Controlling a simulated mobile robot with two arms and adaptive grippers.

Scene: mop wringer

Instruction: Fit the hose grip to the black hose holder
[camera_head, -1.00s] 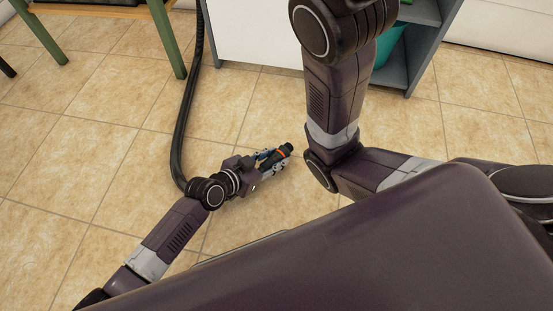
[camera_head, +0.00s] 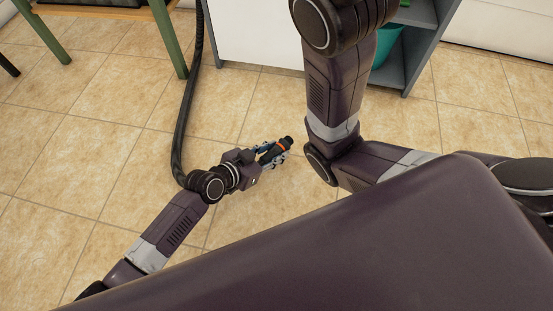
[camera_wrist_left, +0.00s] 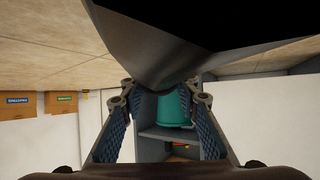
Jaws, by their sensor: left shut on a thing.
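The hose grip (camera_head: 274,153) is a dark, short cylinder with an orange ring, seen in the head view left of the middle. My left gripper (camera_head: 271,155) is shut on it and holds it out to the right of the wrist. In the left wrist view a large dark shape (camera_wrist_left: 190,40), probably the grip and very close, covers the top, and the blue ribbed finger pads (camera_wrist_left: 160,115) stand on either side below it. A black hose (camera_head: 187,105) hangs down to near my left wrist. I cannot make out the black hose holder. My right gripper is not in view.
A grey shelf unit (camera_head: 412,66) with a teal bucket (camera_head: 388,50) stands at the back, beside a white cabinet (camera_head: 250,35). A table with green legs (camera_head: 168,40) is at the upper left. The tiled floor around my left gripper is clear.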

